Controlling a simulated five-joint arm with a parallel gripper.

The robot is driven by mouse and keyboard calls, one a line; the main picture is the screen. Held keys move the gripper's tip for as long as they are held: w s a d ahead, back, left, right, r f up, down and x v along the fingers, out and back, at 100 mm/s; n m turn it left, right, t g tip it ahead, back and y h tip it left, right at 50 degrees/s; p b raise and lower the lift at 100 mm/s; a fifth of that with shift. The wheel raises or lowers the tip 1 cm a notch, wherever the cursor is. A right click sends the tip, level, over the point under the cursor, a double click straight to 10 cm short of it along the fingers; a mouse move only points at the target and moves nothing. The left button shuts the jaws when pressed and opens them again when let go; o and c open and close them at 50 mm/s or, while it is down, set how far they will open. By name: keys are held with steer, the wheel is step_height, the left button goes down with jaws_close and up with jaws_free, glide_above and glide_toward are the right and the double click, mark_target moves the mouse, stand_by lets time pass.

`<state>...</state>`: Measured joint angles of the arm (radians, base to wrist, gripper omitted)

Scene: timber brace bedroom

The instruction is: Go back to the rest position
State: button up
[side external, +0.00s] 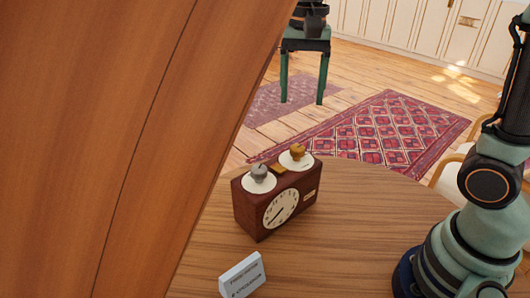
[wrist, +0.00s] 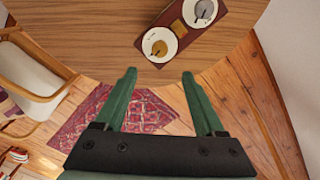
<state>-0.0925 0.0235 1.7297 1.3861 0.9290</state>
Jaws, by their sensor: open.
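My gripper (wrist: 159,75) shows in the wrist view, with two green fingers spread apart and nothing between them. It is outside the side external view, where only part of my arm shows at the right. A dark red-brown box clock (side external: 276,198) stands on the wooden table (side external: 350,235). It has a white dial on its front and two white discs on top, one with a grey piece (side external: 259,172) and one with a gold piece (side external: 298,152). In the wrist view the clock (wrist: 183,26) lies beyond the fingertips, apart from them.
A large wooden panel (side external: 90,130) hides the left of the side external view. A small white sign (side external: 243,275) stands near the table's front. A patterned red rug (side external: 385,130), a green-legged stool (side external: 304,62) and a pale chair (wrist: 30,85) are beyond the table.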

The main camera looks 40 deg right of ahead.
steer(key=s+d+f+n+t, duration=0.2)
steer(key=s+n+t, duration=0.3)
steer(key=s+n, duration=0.3)
steer(key=shift+s+d+f+n+t, duration=0.25)
steer(key=shift+d+f+n+t, duration=0.1)
steer(key=shift+d+n, duration=0.4)
